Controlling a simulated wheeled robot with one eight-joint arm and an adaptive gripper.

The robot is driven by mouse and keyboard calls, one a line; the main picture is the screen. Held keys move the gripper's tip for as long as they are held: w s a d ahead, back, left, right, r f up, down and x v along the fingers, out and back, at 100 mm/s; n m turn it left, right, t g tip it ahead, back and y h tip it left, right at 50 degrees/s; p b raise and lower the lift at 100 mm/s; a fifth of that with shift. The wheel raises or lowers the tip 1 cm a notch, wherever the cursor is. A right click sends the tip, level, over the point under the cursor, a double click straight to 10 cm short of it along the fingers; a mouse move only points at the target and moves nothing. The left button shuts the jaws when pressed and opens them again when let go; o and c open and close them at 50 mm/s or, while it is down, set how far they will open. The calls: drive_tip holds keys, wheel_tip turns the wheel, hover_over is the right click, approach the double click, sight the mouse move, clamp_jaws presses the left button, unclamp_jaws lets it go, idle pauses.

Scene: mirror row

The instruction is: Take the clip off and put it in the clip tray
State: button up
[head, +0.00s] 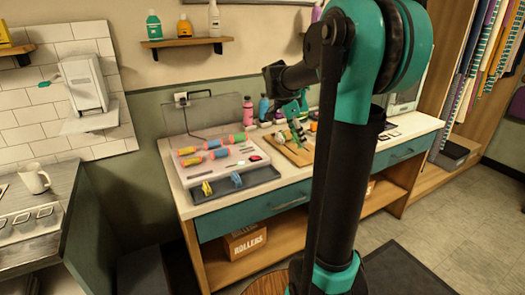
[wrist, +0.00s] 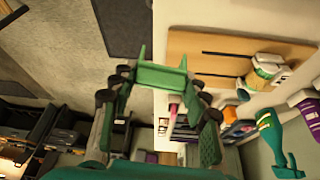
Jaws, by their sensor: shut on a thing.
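My gripper (head: 291,109) is above the back of the counter in the head view, partly hidden by my arm. In the wrist view my gripper (wrist: 160,78) is shut on a green piece (wrist: 160,76), which looks like the clip; it spans the fingers, with two prongs sticking up. A wooden board (wrist: 215,45) with dark slots lies below and to the right, apart from the held piece. White-and-green pieces (wrist: 265,72) stand on the board. In the head view a dark grey tray (head: 262,176) at the counter's front holds a yellow clip (head: 207,188) and a blue clip (head: 237,180).
A pale rack (head: 225,160) with several coloured rollers sits behind the tray. Bottles (head: 248,110) stand at the back of the counter. The board (head: 297,153) is right of the rack. My arm hides part of the counter. A dark mat (head: 410,270) lies on the floor.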

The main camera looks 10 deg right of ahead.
drive_tip(key=s+a+f+n, duration=0.15)
drive_tip(key=a+f, duration=0.25)
drive_tip(key=a, duration=0.9)
drive_tip(key=shift+n+t, duration=0.25)
drive_tip(key=shift+t, duration=0.15)
drive_tip(key=shift+w+a+f, duration=0.1)
drive_tip(key=shift+f, duration=1.5)
drive_tip(key=shift+a+f, duration=0.1)
drive_tip(key=shift+f, duration=1.5)
drive_tip(key=shift+f, duration=0.2)
drive_tip(key=o, duration=1)
drive_tip(key=shift+o, duration=0.2)
drive_tip(key=o, duration=0.3)
drive_tip(key=shift+r, duration=0.1)
drive_tip(key=shift+r, duration=3.45)
